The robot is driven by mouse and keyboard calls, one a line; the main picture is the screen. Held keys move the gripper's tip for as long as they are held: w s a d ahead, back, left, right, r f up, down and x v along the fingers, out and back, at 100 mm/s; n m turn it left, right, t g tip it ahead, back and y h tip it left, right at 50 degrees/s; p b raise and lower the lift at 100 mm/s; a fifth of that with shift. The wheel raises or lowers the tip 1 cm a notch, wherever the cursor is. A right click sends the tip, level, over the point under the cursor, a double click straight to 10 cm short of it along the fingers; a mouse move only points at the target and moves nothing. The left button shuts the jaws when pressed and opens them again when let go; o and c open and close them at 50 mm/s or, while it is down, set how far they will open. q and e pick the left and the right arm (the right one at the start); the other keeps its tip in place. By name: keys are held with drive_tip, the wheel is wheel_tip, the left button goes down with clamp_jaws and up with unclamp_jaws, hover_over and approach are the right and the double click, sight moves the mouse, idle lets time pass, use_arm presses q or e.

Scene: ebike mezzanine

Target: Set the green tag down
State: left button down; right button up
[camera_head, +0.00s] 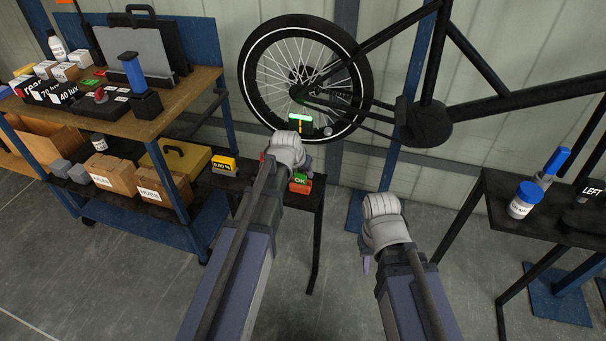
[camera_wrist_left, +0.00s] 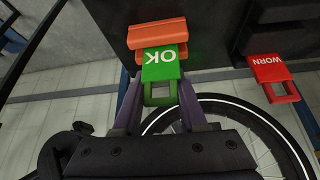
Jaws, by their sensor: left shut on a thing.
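The green tag marked OK (camera_wrist_left: 162,66) is between the two fingers of my left gripper (camera_wrist_left: 159,92), which is shut on its looped end. The tag's far end overlaps or touches an orange block (camera_wrist_left: 157,32) on the dark stand; I cannot tell whether it rests on it. In the head view the tag (camera_head: 300,178) and the orange block (camera_head: 300,187) show just beyond my left gripper (camera_head: 293,160), whose fingers are mostly hidden. My right gripper (camera_head: 368,258) hangs over the floor, apart from everything; its opening is not clear.
A red WORN tag (camera_wrist_left: 268,69) lies on the same dark stand (camera_head: 314,199). A yellow gauge (camera_head: 224,164) stands at its left. A bike wheel (camera_head: 251,95) is behind. A loaded workbench (camera_head: 186,96) is on the left, a dark table (camera_head: 500,205) on the right.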

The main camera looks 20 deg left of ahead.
use_arm(q)
drive_tip(key=shift+f, duration=0.2)
drive_tip(key=shift+c, duration=2.2)
unclamp_jaws()
drive_tip(key=shift+r, duration=0.1)
drive_tip(key=shift+r, duration=0.15)
drive_tip(key=shift+s+r, duration=0.1)
drive_tip(key=shift+r, duration=0.1)
drive_tip(key=d+p+v, duration=0.1)
drive_tip(key=p+v, duration=1)
drive_tip(key=v, duration=0.1)
drive_tip(key=s+d+f+m+g+y, duration=0.1)
drive_tip(key=s+d+g, duration=0.2)
drive_tip(key=s+d, duration=0.3)
drive_tip(key=s+d+f+m+g+y, duration=0.1)
drive_tip(key=s+d+f+g, duration=0.1)
drive_tip(key=s+d, duration=0.5)
drive_tip(key=s+g, duration=0.1)
drive_tip(key=s, duration=0.5)
drive_tip(key=shift+s, duration=0.3)
